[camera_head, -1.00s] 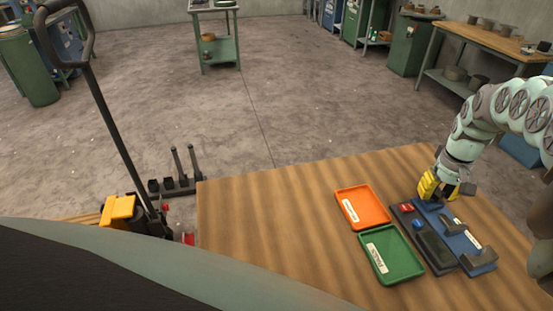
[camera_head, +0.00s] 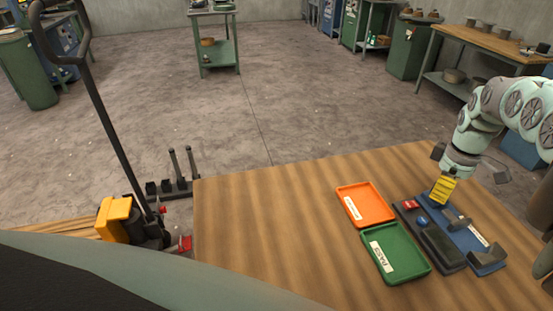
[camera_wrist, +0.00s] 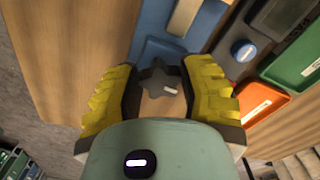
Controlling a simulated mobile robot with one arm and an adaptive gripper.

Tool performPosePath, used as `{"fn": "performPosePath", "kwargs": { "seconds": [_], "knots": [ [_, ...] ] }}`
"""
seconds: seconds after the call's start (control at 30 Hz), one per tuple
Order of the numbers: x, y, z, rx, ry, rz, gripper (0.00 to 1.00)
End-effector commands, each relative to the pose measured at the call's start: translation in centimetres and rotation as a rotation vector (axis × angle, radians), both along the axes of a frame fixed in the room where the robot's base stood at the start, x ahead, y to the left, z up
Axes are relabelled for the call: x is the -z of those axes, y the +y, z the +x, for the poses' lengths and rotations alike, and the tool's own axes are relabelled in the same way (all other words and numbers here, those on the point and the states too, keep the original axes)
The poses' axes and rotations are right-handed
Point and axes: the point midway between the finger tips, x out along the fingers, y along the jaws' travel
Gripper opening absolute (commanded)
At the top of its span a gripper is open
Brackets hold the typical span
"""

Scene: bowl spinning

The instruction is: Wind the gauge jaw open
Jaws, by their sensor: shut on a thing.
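The gauge is a blue base (camera_head: 466,236) at the right of the wooden table, with a grey jaw (camera_head: 461,222) partway along it and a grey end block (camera_head: 487,259) at the near end. A gap shows between them. My gripper (camera_head: 441,194) points down at the base's far end. In the wrist view its yellow fingers (camera_wrist: 160,76) stand on either side of a dark lobed knob (camera_wrist: 157,78) and are shut on it. In the head view the fingers hide the knob.
Beside the gauge is a dark panel (camera_head: 441,250) with a red button (camera_head: 410,204) and a blue button (camera_head: 421,221). Left of it lie an orange tray (camera_head: 374,203) and a green tray (camera_head: 410,265), both empty. The table's left part is clear.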

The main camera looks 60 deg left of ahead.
Motion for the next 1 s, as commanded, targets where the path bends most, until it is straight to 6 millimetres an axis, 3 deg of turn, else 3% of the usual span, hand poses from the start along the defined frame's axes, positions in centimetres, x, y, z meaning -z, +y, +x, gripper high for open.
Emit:
{"fn": "performPosePath", "kwargs": {
  "seconds": [0.77, 0.8, 1.0],
  "knots": [
    [0.05, -0.05, 0.09, -0.105, -0.001, 0.000, 0.05],
    [0.05, -0.05, 0.10, -0.105, -0.001, 0.000, 0.46],
    [0.03, -0.05, 0.08, -0.104, 0.000, 0.000, 0.66]
  ]
}}
